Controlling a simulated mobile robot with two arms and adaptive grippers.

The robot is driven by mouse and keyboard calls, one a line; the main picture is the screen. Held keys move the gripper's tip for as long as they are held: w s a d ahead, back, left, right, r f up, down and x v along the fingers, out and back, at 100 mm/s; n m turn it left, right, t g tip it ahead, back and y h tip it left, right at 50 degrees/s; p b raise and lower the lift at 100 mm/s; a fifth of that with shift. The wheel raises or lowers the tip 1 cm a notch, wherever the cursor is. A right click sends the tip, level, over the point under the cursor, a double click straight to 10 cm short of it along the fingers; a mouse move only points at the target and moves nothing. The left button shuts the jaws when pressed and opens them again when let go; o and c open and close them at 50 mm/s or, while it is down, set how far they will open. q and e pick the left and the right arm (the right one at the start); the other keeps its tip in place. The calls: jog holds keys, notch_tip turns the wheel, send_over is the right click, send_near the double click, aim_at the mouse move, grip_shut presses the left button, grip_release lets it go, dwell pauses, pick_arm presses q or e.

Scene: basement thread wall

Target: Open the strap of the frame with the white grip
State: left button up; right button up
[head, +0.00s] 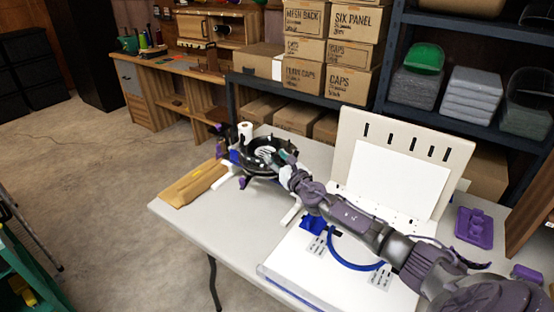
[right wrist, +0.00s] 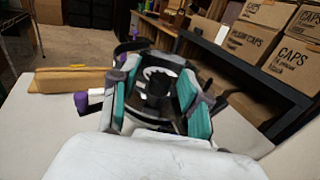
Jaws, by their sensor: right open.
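A round black frame (head: 262,172) with a white upright grip (head: 245,131) stands at the far left end of the table. Purple and blue parts show on its rim. In the right wrist view the black frame (right wrist: 160,92) lies beyond and between my right gripper's teal-padded fingers (right wrist: 160,108). A purple knob (right wrist: 81,102) sticks out at its left. My right gripper (head: 287,164) is open at the frame's right side in the head view, overlapping its edge; I cannot tell whether it touches. The strap cannot be made out clearly. My left gripper is not in view.
A white board (head: 292,262) with a blue curved piece (head: 352,264) lies nearer. An upright slotted panel (head: 402,138) stands behind my right arm. Boxes on shelves (head: 301,91) line the back. A purple part (head: 474,228) lies right.

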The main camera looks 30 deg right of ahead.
grip_shut()
dwell(0.3)
